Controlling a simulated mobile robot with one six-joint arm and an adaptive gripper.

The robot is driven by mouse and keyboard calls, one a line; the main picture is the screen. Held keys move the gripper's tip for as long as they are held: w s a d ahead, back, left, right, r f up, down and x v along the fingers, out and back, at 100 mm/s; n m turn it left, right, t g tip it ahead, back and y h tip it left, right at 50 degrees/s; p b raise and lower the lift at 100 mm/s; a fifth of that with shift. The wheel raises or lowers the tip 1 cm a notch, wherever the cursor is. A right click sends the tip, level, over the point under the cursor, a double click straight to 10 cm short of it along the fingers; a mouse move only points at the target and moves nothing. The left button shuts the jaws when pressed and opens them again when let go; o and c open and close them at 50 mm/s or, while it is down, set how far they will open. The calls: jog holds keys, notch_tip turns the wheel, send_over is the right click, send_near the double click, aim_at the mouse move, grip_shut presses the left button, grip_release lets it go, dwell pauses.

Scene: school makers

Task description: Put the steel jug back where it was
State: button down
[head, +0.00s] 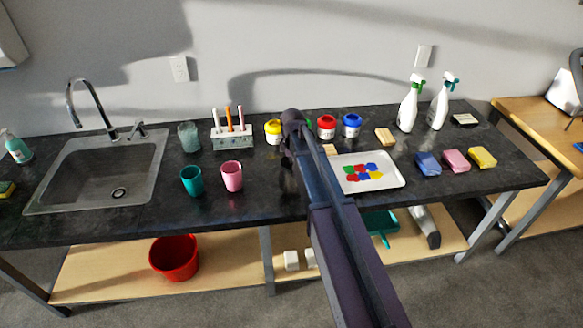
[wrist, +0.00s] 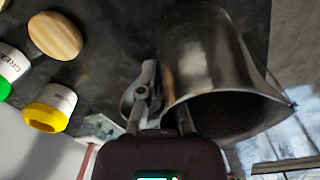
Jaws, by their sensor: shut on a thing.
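The steel jug (wrist: 215,60) is large and shiny in the wrist view, its open mouth facing the lower right of the picture. My gripper (wrist: 160,115) is shut on it at the near side, around what looks like its handle (wrist: 143,92). The wrist view does not show clearly whether the jug touches the dark counter (wrist: 110,50). In the head view my arm hides the jug and my fingers, near the back middle of the counter (head: 215,205).
Paint jars, yellow (head: 273,131), red (head: 326,127) and blue (head: 352,125), stand near my arm. A paint tray (head: 393,181) lies to its right. A pink cup (head: 232,176), teal cup (head: 192,181) and brush holder (head: 232,141) are left. The sink (head: 60,170) is farther left.

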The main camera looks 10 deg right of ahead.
jog(key=shift+w, duration=0.95)
jog(key=shift+w+f+b, duration=0.4)
jog(key=shift+w+f, duration=0.05)
jog(key=shift+w, duration=0.25)
jog(key=shift+f+b, duration=1.45)
jog(key=shift+b, duration=0.05)
jog(key=shift+f, duration=0.2)
jog(key=c, duration=0.8)
grip_release()
jog(key=shift+r, duration=0.1)
jog(key=shift+r, duration=0.15)
